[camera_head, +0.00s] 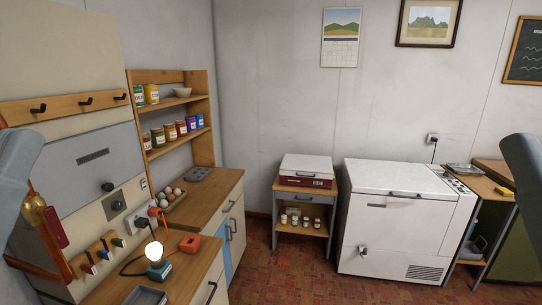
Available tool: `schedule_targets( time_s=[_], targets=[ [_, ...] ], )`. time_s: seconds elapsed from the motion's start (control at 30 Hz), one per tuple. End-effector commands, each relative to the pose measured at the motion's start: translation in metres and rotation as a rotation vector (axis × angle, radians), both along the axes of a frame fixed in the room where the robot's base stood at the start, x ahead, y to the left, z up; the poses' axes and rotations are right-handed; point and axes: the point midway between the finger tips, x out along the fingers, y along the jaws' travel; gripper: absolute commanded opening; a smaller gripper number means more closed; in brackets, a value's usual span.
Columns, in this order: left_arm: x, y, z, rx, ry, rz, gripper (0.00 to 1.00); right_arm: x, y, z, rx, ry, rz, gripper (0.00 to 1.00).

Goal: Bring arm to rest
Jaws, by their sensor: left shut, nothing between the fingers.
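The grey curved link of my left arm (18,172) shows at the left edge of the head view. It stands in front of the beige and grey wall unit. The grey link of my right arm (523,170) shows at the right edge. It overlaps the space in front of the right-hand bench. The fingers of both grippers are out of the picture, so I see nothing held.
A wooden counter (207,197) on the left carries a lit lamp (154,252), an orange device and an egg tray. Shelves (172,150) hold several jars. A small stand (305,228) and a white chest freezer (400,235) stand behind the clear tiled floor (290,280).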

Motion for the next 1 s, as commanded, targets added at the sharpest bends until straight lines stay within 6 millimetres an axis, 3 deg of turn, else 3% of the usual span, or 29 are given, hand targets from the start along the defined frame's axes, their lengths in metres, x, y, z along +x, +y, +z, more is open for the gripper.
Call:
schedule_targets(
  time_s=[0.03,0.5,0.6,0.73,1.0],
  targets=[
    [0.0,0.0,0.043,0.001,0.001,0.001,0.0,0.0,0.0,0.043,0.0,0.001,0.0,0.5],
    [0.001,0.0,0.263,0.001,0.003,0.004,0.0,0.001,0.0,0.263,0.0,0.002,0.0,0.5],
    [0.001,0.0,0.296,0.001,0.003,0.004,0.0,0.001,0.0,0.296,0.0,0.002,0.0,0.5],
    [0.001,0.0,0.316,0.002,0.003,0.005,0.0,0.001,0.0,0.317,0.0,0.002,0.0,0.5],
    [0.001,0.0,0.314,0.002,0.003,0.005,0.0,0.001,0.0,0.315,0.0,0.003,0.0,0.5]
  ],
)
